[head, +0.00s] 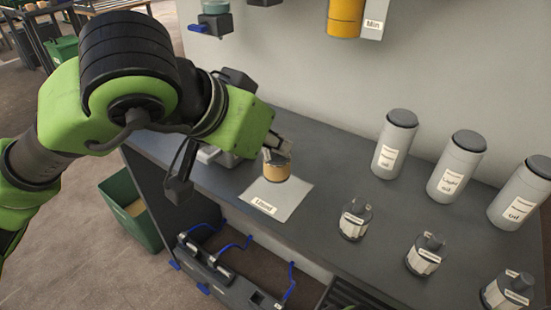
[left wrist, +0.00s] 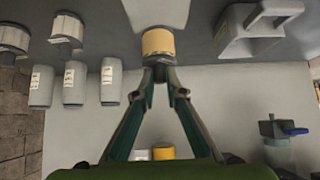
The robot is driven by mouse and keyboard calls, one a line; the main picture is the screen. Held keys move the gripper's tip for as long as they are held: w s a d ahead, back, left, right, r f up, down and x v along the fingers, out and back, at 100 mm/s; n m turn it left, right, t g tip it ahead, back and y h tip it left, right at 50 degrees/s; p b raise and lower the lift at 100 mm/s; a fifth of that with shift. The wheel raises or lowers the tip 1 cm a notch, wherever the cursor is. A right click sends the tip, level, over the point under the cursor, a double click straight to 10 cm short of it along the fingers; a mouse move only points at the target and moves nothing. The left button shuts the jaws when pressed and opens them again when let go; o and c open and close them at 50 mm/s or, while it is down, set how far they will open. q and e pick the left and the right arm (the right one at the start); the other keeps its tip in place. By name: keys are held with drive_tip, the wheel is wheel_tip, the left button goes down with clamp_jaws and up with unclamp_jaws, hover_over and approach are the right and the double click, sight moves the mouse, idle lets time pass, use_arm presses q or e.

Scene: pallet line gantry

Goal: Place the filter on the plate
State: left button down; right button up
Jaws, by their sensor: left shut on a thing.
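The filter (head: 277,173) is a short tan cylinder with a grey metal top. My left gripper (head: 275,153) is shut on its top end and holds it upright over the plate. The plate (head: 287,202) is a flat light grey square with a printed label on its front edge, lying on the dark bench. Whether the filter's bottom touches the plate cannot be told. In the left wrist view the filter (left wrist: 158,42) sits at the tips of my left gripper (left wrist: 160,74). My right gripper is not in view.
Tall grey labelled canisters (head: 395,143) stand along the back of the dark bench (head: 340,185), with smaller grey labelled housings (head: 355,218) in front. A yellow cylinder (head: 345,17) hangs on the wall. A green bin (head: 130,207) stands on the floor at left.

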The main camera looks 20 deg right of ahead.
sight(270, 158)
use_arm(q)
drive_tip(key=shift+w+d+f, duration=0.3)
drive_tip(key=shift+d+f, duration=0.05)
drive_tip(key=shift+f, duration=0.2)
drive_tip(key=shift+w+d+f, duration=0.1)
drive_tip(key=shift+w+f, duration=0.1)
drive_tip(key=shift+f, duration=1.6)
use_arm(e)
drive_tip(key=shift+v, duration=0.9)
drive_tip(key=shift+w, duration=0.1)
use_arm(q)
drive_tip(key=shift+b, duration=0.3)
drive_tip(key=shift+f, duration=0.15)
drive_tip(key=c, duration=2.1)
unclamp_jaws()
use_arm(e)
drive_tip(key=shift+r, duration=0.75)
